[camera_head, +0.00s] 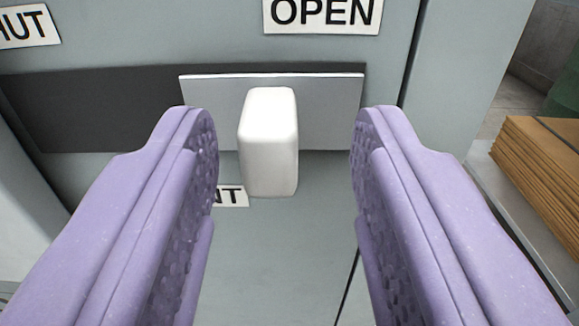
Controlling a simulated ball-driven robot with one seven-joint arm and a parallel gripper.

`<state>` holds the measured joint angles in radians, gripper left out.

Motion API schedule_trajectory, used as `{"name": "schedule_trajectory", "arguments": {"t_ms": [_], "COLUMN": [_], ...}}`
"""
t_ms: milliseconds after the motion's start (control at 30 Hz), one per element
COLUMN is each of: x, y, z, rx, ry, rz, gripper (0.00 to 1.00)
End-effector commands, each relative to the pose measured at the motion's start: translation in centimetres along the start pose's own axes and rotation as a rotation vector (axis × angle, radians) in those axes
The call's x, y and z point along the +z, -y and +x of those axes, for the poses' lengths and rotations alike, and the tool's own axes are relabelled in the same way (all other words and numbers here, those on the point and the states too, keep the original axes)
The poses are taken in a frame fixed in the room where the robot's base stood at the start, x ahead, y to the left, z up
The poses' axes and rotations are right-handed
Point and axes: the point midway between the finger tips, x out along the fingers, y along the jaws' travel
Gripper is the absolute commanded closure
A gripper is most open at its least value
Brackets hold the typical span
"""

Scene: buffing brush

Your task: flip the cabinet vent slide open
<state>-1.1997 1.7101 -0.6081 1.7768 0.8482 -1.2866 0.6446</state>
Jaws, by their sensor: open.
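The vent slide (335,110) is a silver plate with a white block-shaped knob (268,140) standing out from it. The plate lies at the right end of a dark horizontal slot (90,110) in the grey cabinet front, under the "OPEN" label (323,13). My gripper (284,120) is open, with one purple finger left of the knob and one right of it. Gaps show on both sides, so neither finger appears to touch it. My fingers hide parts of the panel.
A partly cut-off label ending in "UT" (27,25) is above the slot's left part. Another label ending in "NT" (232,196) is below, partly hidden. A stack of brown sheets (535,185) lies on a grey ledge at the right. A panel seam runs right of the slot.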

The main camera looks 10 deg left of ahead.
Motion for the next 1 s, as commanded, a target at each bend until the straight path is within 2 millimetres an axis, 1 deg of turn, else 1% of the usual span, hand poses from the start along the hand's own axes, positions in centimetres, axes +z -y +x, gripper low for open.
{"name": "schedule_trajectory", "arguments": {"t_ms": [100, 200, 300, 400, 1000], "x": [-0.3, -0.3, -0.2, -0.1, 0.0], "y": [-0.1, -0.1, -0.1, -0.1, -0.1], "z": [-2.3, -4.2, -5.6, -6.4, -6.5], "rx": [0.001, 0.002, 0.002, 0.002, 0.002], "ry": [0.003, 0.003, 0.002, 0.002, 0.001], "rz": [-0.001, -0.002, -0.002, -0.002, -0.001], "gripper": [0.55, 0.55, 0.55, 0.55, 0.55]}}
